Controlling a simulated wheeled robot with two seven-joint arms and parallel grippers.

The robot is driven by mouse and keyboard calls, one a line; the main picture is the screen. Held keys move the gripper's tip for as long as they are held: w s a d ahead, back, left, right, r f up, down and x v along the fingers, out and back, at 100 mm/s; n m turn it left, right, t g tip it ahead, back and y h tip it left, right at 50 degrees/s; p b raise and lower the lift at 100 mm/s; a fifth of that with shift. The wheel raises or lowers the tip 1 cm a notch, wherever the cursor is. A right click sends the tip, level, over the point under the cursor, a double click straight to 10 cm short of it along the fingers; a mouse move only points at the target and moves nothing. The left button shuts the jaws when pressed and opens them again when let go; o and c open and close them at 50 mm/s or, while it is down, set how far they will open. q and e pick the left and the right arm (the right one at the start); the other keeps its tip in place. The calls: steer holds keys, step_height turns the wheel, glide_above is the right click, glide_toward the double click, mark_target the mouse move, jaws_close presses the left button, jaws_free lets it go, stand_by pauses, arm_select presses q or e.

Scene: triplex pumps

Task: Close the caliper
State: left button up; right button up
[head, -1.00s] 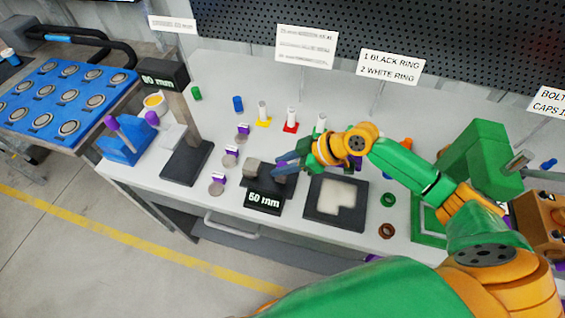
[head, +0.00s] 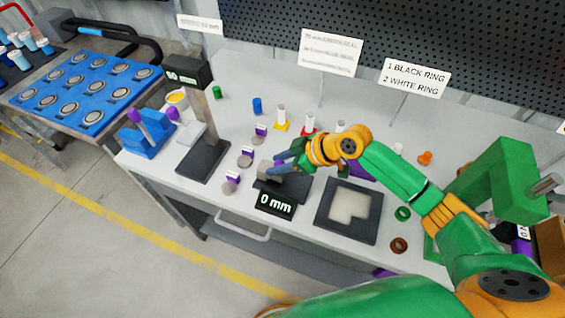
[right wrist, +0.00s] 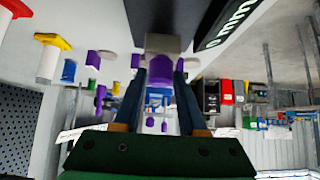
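The caliper (head: 281,189) is a black device lying on the workbench, with a grey block on it. Its front display (head: 275,204) reads 0 mm. My right gripper (head: 280,168) comes in from the right with its fingertips at the grey block. In the right wrist view, the fingers of my right gripper (right wrist: 160,80) stand on both sides of a purple piece (right wrist: 160,95) below the grey block (right wrist: 162,43). They appear shut on this purple-and-grey jaw part. The fingers partly hide the jaws in the head view. My left gripper is out of view.
A dark square tray (head: 348,211) lies right of the caliper. A tall black gauge (head: 205,155) stands left. Small discs with purple tabs (head: 231,184) lie between them. A green frame (head: 497,180) stands at the right. Pegs (head: 281,119) stand behind.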

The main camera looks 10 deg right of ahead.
steer(key=shift+o, duration=1.1)
steer(key=shift+w+a, duration=0.1)
steer(key=shift+a, duration=0.05)
steer(key=b+v, duration=0.1)
steer(key=v, duration=0.6)
